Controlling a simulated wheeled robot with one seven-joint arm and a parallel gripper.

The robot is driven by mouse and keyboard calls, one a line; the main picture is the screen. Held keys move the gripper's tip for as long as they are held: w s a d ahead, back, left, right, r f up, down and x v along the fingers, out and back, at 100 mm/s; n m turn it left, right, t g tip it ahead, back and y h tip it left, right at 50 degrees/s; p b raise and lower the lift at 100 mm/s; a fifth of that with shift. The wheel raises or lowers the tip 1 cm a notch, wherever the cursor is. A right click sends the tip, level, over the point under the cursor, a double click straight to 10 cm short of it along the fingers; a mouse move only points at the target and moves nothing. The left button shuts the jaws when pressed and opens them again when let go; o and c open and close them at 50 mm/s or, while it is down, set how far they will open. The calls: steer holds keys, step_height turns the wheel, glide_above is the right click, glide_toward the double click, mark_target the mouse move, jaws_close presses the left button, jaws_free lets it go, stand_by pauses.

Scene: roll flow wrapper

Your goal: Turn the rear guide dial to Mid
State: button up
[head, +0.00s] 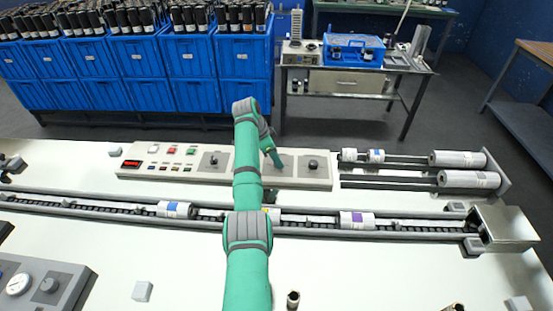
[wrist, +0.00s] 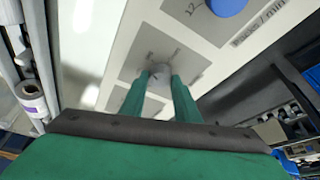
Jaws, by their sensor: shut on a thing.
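A small grey dial (wrist: 160,70) sits on a grey plate of the cream control panel (wrist: 135,35) in the wrist view. My gripper (wrist: 163,78) has its two green fingers shut on this dial, one on each side. Short marks stand around the dial, but I cannot read its labels or its pointer's setting. In the head view my arm comes down over the control panel (head: 130,168), and my gripper (head: 277,164) hides the held dial. Other dark dials show on the panel, a left one (head: 214,160) and a right one (head: 313,165).
A conveyor (head: 120,209) with wrapped rolls crosses in front of the panel. Film rolls (head: 458,158) are at the right. Blue crates (head: 90,60) stand behind.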

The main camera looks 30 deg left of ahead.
steer(key=shift+m, duration=0.6)
steer(key=shift+g, duration=0.3)
steer(key=o, duration=1)
steer(key=shift+o, duration=0.2)
steer(key=v, duration=1)
steer(key=shift+a+r, duration=0.3)
steer(key=shift+s, duration=0.1)
